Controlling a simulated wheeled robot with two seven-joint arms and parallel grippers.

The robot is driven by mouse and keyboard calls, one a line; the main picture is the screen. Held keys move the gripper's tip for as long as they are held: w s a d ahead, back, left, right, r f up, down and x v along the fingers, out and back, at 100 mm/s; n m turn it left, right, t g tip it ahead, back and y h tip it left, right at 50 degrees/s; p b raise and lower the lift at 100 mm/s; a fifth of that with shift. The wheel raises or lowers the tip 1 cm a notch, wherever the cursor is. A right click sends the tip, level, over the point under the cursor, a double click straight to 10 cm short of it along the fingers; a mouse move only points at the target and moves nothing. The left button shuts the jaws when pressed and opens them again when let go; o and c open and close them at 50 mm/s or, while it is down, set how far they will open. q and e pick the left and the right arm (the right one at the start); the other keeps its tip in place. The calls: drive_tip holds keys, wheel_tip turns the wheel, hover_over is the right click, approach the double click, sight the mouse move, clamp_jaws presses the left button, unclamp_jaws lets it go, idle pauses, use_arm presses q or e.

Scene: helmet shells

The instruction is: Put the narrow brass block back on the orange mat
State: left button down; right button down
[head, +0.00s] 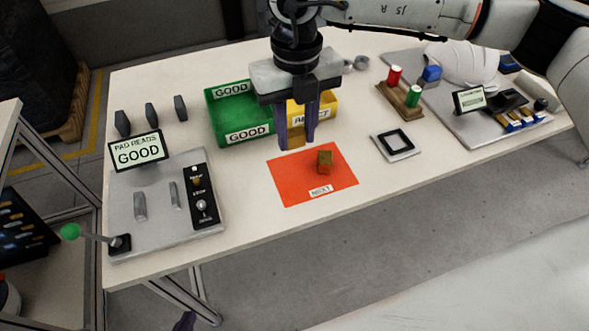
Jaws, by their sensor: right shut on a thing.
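My right gripper (297,142) points down above the back edge of the orange mat (292,185). It is shut on a brass-coloured block (296,136), which shows between its two dark fingers; it appears to be the narrow brass block. I cannot tell the exact gap between block and mat.
Behind the mat are a green GOOD bin (228,92) and a yellow REJECT bin (326,108), partly hidden by my gripper. A grey test station (150,215) with a GOOD display stands left. A black-framed square pad (395,146) lies right. The mat's front is clear.

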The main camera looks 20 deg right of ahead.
wheel_tip(320, 180, down, 10)
drive_tip(key=shift+r+p, duration=0.1)
drive_tip(key=shift+p, duration=0.45)
drive_tip(key=shift+f, duration=0.25)
drive_tip(key=c, duration=1.3)
unclamp_jaws()
drive_tip(key=shift+r, duration=0.1)
wheel_tip(320, 180, up, 12)
drive_tip(key=shift+r+b, duration=0.2)
drive_tip(key=shift+b, duration=0.3)
